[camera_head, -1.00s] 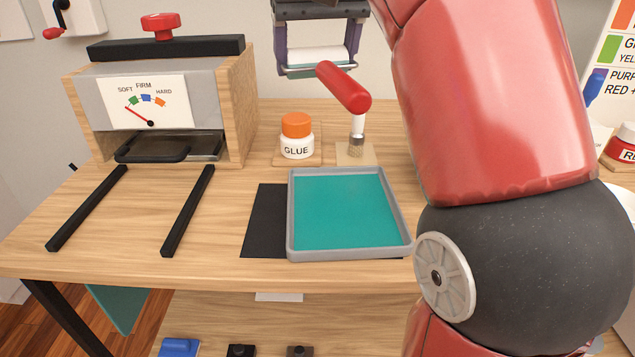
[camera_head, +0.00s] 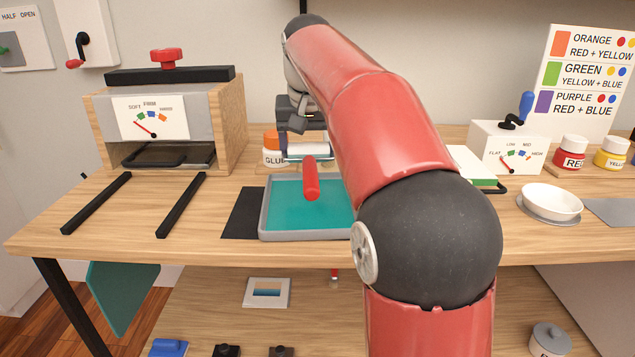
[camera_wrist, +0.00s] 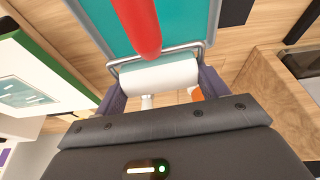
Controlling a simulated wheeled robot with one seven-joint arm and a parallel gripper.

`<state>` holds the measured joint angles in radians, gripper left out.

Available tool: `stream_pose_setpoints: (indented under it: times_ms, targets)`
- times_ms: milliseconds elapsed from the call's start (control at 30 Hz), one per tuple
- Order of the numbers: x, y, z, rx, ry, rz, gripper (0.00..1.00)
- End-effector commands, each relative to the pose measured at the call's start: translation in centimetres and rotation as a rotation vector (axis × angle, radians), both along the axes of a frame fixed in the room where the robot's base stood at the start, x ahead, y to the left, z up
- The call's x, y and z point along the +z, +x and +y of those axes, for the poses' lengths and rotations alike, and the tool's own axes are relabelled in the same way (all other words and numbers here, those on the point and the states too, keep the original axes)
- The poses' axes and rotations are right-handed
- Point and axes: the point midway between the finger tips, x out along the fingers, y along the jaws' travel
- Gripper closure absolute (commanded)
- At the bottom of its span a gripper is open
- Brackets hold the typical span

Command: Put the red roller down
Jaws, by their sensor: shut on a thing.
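The red roller has a red handle (camera_head: 311,180) and a white cylinder in a wire frame. My gripper (camera_head: 303,143) is shut on the roller's cylinder end; its purple fingers flank the white cylinder (camera_wrist: 158,76) in the wrist view. The handle points toward the front, over the grey-rimmed tray (camera_head: 262,225) with a teal floor, which also shows in the wrist view (camera_wrist: 92,22). The cylinder is near the tray's back edge, in front of the glue jar (camera_head: 272,152). I cannot tell how high it is above the table. My arm hides the tray's right part.
A wooden press (camera_head: 231,125) stands at the left, with two black rails (camera_head: 182,205) before it. A black sheet (camera_head: 240,215) lies partly under the tray. At the right are a white dial box (camera_head: 508,150), paint jars (camera_head: 570,153) and a white bowl (camera_head: 551,203).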

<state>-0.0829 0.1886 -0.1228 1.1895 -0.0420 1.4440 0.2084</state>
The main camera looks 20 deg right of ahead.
Motion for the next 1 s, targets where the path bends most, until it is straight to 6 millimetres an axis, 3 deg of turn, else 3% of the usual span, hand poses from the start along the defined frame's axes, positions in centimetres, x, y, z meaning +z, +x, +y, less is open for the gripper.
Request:
stream_pose_setpoints:
  times_ms: [267, 533, 967, 1000]
  targets:
    - [-1.7, 0.0, 0.1, 0.0, 0.0, -0.002, 0.59]
    - [-5.1, 0.2, 0.4, -0.001, 0.0, -0.002, 0.59]
    - [-5.4, 0.2, 0.4, -0.001, 0.0, -0.002, 0.59]
    - [-5.3, 0.2, 0.4, -0.001, 0.0, -0.002, 0.24]
